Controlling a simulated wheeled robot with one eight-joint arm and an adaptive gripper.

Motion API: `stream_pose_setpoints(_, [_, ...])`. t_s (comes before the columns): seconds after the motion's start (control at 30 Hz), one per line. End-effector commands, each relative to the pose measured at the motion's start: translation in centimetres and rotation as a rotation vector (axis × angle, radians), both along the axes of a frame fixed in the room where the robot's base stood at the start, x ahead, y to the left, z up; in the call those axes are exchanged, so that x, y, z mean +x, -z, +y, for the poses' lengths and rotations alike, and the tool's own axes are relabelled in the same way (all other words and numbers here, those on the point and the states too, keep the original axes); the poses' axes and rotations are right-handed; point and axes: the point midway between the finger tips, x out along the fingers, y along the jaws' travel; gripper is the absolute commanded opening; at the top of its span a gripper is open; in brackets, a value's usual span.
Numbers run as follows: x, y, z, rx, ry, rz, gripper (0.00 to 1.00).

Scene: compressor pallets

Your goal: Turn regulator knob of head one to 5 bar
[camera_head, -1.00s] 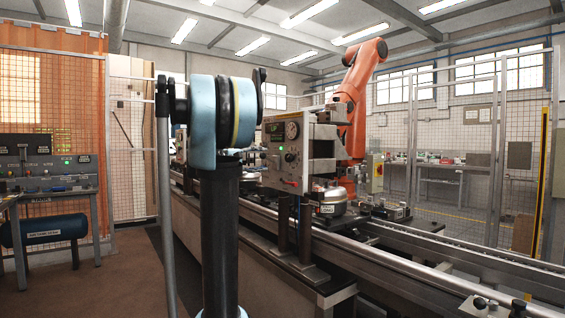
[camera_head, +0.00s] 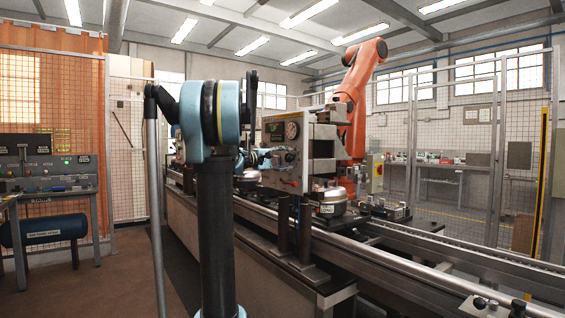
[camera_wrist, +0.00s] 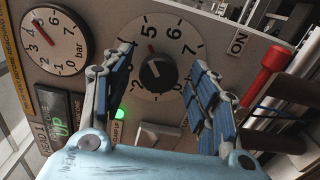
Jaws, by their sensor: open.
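The black regulator knob (camera_wrist: 157,73) sits on a round numbered dial (camera_wrist: 135,28) in the wrist view. A lit display (camera_wrist: 58,126) reads UP beside a HEAD 1 label. In the head view, the head's panel (camera_head: 277,137) shows with its gauge (camera_head: 292,130); my arm hides part of its left side.
A green lamp (camera_wrist: 120,114) glows below the dial. A red handle (camera_wrist: 266,64) sticks out at right, near the right finger. The conveyor rail (camera_head: 395,257) runs along the front. An orange robot arm (camera_head: 352,95) stands behind the panel.

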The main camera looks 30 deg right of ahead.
Motion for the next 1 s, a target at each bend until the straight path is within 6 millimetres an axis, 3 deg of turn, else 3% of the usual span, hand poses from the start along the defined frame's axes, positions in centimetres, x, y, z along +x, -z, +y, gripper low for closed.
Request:
stream_pose_setpoints(0.27, [0.0, 0.0, -0.13, 0.0, 0.0, 0.0, 0.54])
stream_pose_setpoints(0.47, [-0.01, 0.01, -0.11, 0.0, 0.0, 0.0, 0.11])
stream_pose_setpoints(1.0, [-0.05, 0.15, -0.08, 0.014, 0.001, -0.149, 0.1])
